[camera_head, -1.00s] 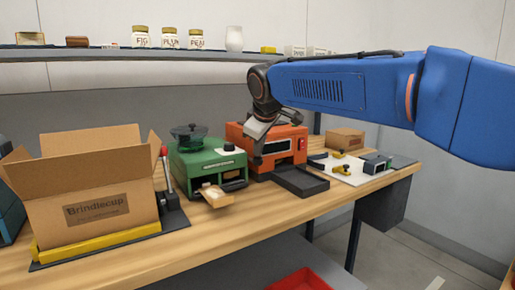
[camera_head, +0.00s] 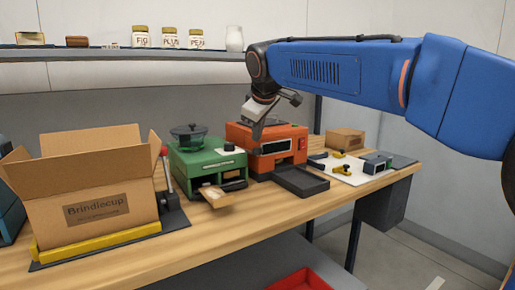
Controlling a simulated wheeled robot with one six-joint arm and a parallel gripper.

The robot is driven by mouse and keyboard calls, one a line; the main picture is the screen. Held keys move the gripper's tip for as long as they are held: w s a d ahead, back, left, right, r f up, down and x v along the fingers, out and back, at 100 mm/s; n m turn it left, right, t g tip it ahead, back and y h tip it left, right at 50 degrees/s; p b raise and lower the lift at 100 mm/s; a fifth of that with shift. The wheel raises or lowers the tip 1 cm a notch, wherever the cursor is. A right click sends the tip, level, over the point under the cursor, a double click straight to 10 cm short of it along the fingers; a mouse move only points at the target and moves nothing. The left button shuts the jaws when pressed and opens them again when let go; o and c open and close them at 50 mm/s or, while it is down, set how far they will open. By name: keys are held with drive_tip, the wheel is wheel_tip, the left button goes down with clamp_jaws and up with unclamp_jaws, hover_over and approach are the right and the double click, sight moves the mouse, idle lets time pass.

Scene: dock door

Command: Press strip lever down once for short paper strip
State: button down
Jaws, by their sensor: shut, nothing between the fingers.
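My gripper (camera_head: 257,132) is shut and empty. It points down in front of the upper left part of the orange machine (camera_head: 238,136), and I cannot tell whether it touches it. The green machine (camera_head: 195,162) stands to its left, with a dark round bowl on top and a small tan piece (camera_head: 215,196) at its front. A lever with a red knob (camera_head: 164,151) stands upright beside the open carton, left of the green machine. I cannot tell for certain which part is the strip lever. No paper strip can be made out clearly.
The open cardboard box (camera_head: 95,208) sits on a yellow-edged base at left. A black tray (camera_head: 300,181) lies before the orange machine. A white board with small tools (camera_head: 350,175) and a small carton (camera_head: 345,138) are at right. Jars stand on the shelf (camera_head: 100,54) behind.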

idle(0.3)
drive_tip(key=shift+w+a+r, duration=0.1)
drive_tip(key=shift+w+r, duration=0.05)
drive_tip(key=shift+r, duration=1.1)
drive_tip(key=shift+w+a+r, duration=0.1)
drive_tip(key=shift+w+r, duration=0.05)
drive_tip(key=shift+r, duration=1.1)
drive_tip(key=s+d+f+m+g+h, duration=0.1)
drive_tip(key=s+d+f+m, duration=0.2)
drive_tip(key=s+d+f, duration=0.6)
drive_tip(key=s+d+f+m, duration=0.3)
drive_tip(key=s+d, duration=0.4)
drive_tip(key=d, duration=0.5)
drive_tip(key=s+d+f+m, duration=0.3)
drive_tip(key=s+d+f, duration=0.2)
drive_tip(key=s+f, duration=0.6)
drive_tip(key=s+d+f+m+g, duration=0.1)
drive_tip(key=s+d+f+m, duration=0.2)
drive_tip(key=s+d+f, duration=0.3)
drive_tip(key=s+f, duration=0.5)
drive_tip(key=f, duration=0.1)
drive_tip(key=shift+s+d+f+g+h, duration=0.15)
drive_tip(key=shift+s+f+g+h, duration=0.15)
drive_tip(key=shift+s+f, duration=0.1)
drive_tip(key=shift+r, duration=0.1)
